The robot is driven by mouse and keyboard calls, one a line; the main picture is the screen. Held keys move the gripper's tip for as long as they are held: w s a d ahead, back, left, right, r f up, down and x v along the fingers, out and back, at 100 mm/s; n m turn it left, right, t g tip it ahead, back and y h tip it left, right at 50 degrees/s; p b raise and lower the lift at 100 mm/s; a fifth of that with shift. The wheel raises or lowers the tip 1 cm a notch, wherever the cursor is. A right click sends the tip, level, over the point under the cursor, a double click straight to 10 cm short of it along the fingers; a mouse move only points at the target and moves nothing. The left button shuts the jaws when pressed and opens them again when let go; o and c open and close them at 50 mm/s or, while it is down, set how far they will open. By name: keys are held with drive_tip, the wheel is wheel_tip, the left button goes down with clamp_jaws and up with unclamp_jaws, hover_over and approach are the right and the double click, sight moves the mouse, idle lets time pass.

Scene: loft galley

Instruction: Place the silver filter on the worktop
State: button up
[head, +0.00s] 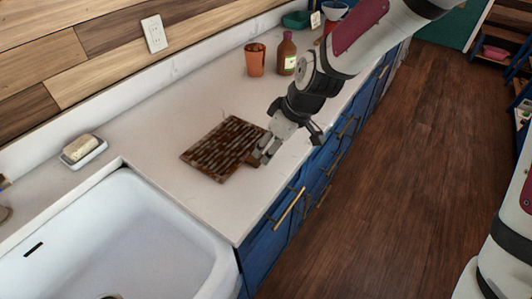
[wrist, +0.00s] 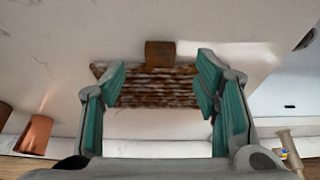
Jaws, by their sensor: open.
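I cannot make out a silver filter in either view. My gripper (head: 288,146) is open, with its fingers pointing down over the front part of the worktop (head: 165,130), by the handle end of a brown patterned board. In the wrist view my gripper (wrist: 161,82) has its two teal-padded fingers spread wide. Nothing is held between them. The worktop (wrist: 75,45) shows pale around the board there.
The brown board (head: 222,147) lies flat on the worktop; its handle shows in the wrist view (wrist: 160,53). An orange cup (head: 255,60) and a brown bottle (head: 287,54) stand behind. A white sink (head: 130,235) and soap dish (head: 84,153) are at left.

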drive_tip(key=v, duration=0.6)
drive_tip(key=shift+p, duration=0.3)
drive_tip(key=shift+d+r, duration=0.1)
drive_tip(key=shift+r, duration=0.05)
drive_tip(key=s+d+r+m+t+h, duration=0.1)
drive_tip(key=s+d+r+m+h, duration=0.1)
drive_tip(key=s+d+r+m, duration=0.4)
drive_tip(key=s+d+r+m+t+h, duration=0.1)
drive_tip(key=s+d+r+m+h, duration=0.1)
drive_tip(key=s+d+r+m, duration=0.4)
drive_tip(key=s+d+r, duration=0.3)
drive_tip(key=s+d, duration=0.4)
drive_tip(key=s, duration=0.1)
drive_tip(key=shift+s+t, duration=0.25)
drive_tip(key=shift+t, duration=0.15)
drive_tip(key=shift+d, duration=0.15)
drive_tip(key=shift+c, duration=0.5)
